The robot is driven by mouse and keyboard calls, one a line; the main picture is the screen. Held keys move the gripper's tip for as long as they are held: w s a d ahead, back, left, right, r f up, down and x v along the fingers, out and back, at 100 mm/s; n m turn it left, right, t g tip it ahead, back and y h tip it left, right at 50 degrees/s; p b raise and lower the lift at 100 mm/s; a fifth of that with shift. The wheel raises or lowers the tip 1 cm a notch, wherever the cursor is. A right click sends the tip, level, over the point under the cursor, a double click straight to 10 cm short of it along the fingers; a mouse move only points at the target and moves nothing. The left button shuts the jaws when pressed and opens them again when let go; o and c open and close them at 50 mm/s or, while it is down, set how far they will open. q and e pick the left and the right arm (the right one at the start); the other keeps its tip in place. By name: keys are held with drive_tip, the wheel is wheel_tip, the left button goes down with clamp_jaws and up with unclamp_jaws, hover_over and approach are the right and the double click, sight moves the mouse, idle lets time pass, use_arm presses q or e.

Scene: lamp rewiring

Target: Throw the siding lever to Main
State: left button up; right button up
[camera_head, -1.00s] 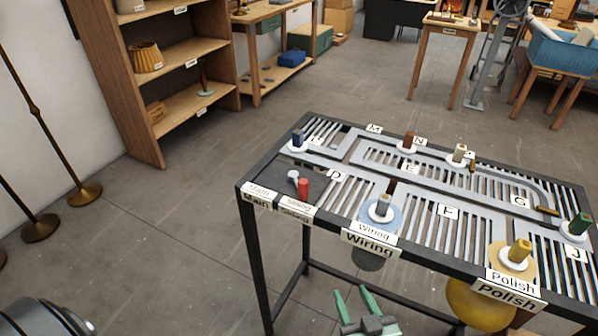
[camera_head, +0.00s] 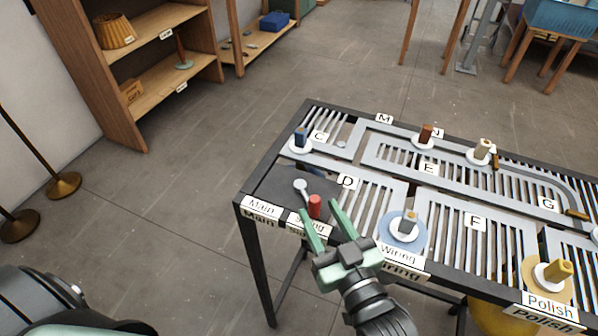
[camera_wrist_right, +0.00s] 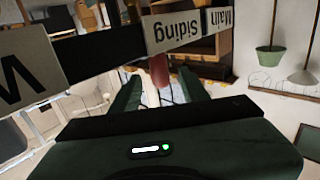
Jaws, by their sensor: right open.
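The siding lever (camera_head: 315,206) has a red handle and a pale round-ended part on a dark plate at the table's near left corner. Its red handle lies toward the Siding label (camera_head: 309,224), right of the Main label (camera_head: 262,204). My right gripper (camera_head: 320,212) has green fingers spread open, with the red handle between or just beyond the tips; contact cannot be told. In the right wrist view the red handle (camera_wrist_right: 160,70) shows between the fingers (camera_wrist_right: 161,82), partly hidden by the labels. My left gripper is not in view.
The slatted track table (camera_head: 262,165) carries several pegs on round bases. The Wiring peg (camera_head: 408,222) on a blue disc stands close right of my right gripper. The Polish peg (camera_head: 553,270) is farther right.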

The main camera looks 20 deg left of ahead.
sight(317, 207)
drive_tip(key=x, duration=0.1)
drive_tip(key=p+x, duration=0.1)
drive_tip(key=x, duration=0.2)
drive_tip(key=shift+r, duration=0.35)
drive_tip(key=shift+p+x, duration=0.35)
drive_tip(key=shift+x, duration=0.75)
drive_tip(key=shift+w+a+f, duration=0.1)
drive_tip(key=shift+a+f, duration=0.05)
drive_tip(key=shift+f, duration=0.1)
clamp_jaws()
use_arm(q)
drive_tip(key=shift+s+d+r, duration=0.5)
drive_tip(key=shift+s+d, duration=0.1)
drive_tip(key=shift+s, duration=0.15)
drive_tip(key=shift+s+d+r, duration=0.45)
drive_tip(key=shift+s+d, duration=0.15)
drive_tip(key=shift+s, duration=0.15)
